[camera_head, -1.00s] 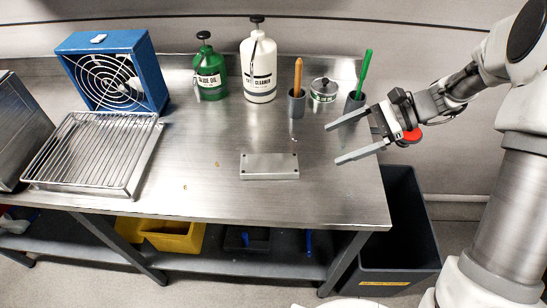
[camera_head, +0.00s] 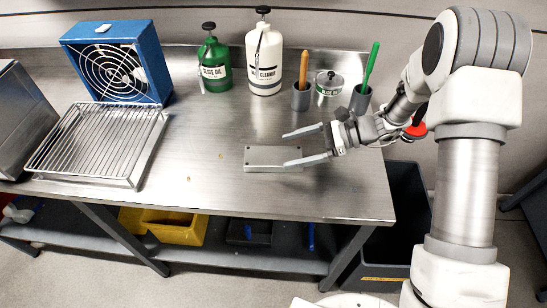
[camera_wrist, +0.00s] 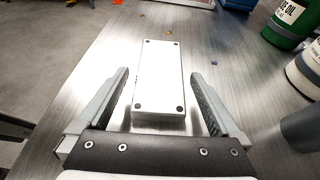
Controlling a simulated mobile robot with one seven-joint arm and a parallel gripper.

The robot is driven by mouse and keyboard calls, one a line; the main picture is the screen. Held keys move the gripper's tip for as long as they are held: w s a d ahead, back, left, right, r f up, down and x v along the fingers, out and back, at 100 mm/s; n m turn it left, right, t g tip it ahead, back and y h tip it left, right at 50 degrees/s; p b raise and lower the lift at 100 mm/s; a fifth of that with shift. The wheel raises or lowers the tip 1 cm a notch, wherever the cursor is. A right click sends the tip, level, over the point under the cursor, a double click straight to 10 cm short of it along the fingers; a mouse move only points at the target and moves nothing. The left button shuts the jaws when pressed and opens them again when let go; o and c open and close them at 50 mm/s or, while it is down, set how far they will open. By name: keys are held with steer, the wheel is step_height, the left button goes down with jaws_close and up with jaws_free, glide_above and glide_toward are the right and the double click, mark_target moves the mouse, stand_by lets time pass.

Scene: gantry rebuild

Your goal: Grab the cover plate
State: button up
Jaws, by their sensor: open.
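The cover plate (camera_head: 268,158) is a flat silver rectangular block with small dark holes near its corners. It lies on the steel bench (camera_head: 225,195) towards the front right. In the wrist view the plate (camera_wrist: 159,75) lies lengthwise ahead, its near end reaching between the fingers, with a gap on both sides. My gripper (camera_head: 303,145) is open and empty at the plate's right end. One finger overlaps the plate's right end in the head view. Both fingers also show in the wrist view (camera_wrist: 160,100). I cannot tell the exact height of the fingertips above the bench.
Behind stand a green oil bottle (camera_head: 214,72), a white cleaner bottle (camera_head: 264,65), cups with an orange-handled and a green tool, and a small tin (camera_head: 328,84). A wire rack tray (camera_head: 92,143) and blue fan (camera_head: 117,65) are left. A dark bin (camera_head: 385,250) stands below right.

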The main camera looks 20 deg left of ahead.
mark_target(272, 155)
steer(key=shift+f+x, duration=0.1)
steer(key=shift+x, duration=1.5)
steer(key=shift+f+x, duration=0.15)
steer(key=shift+x, duration=1.45)
steer(key=shift+w+d, duration=0.1)
jaws_close()
